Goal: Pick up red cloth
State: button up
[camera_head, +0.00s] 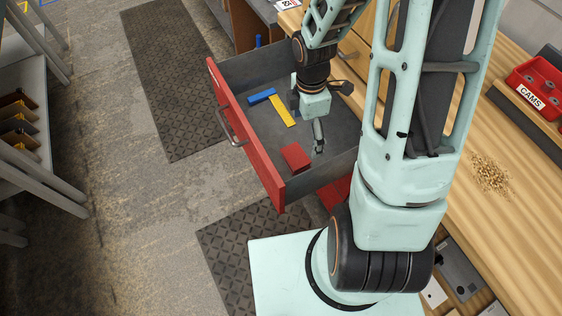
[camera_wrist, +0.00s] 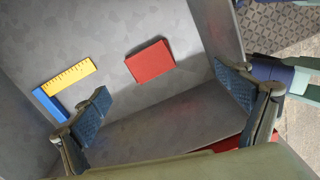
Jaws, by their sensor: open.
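The red cloth (camera_head: 296,156) shows as a small red folded block lying flat on the grey floor of an open drawer (camera_head: 243,142). In the wrist view the red cloth (camera_wrist: 150,62) lies beyond my fingertips, near the middle of the picture and apart from both fingers. My gripper (camera_wrist: 165,95) is open and empty, its two blue-padded fingers spread wide. One finger is partly hidden there by the wrist.
A blue and yellow square ruler (camera_head: 280,108) lies in the drawer, left of the cloth in the wrist view (camera_wrist: 68,76). The drawer's walls and red front surround the cloth. A wooden bench (camera_head: 490,130) with a red bin (camera_head: 540,90) stands right.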

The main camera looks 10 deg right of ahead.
notch_tip(320, 180, down, 3)
jog(key=w+a+n, duration=0.2)
jog(key=a, duration=0.1)
jog(key=b, duration=0.2)
send_over(295, 155)
jog(key=f, duration=0.4)
jog(key=shift+s+a+f, duration=0.15)
jog(key=shift+a+f, duration=0.15)
jog(key=shift+f, duration=0.1)
jog(key=shift+d+f+b, duration=0.15)
jog(key=shift+f+b, duration=0.05)
jog(key=shift+f, duration=1.4)
jog(key=shift+d+f+b, duration=0.1)
jog(key=shift+f+b, duration=0.1)
jog(key=shift+f, duration=1.35)
jog(key=c, duration=1)
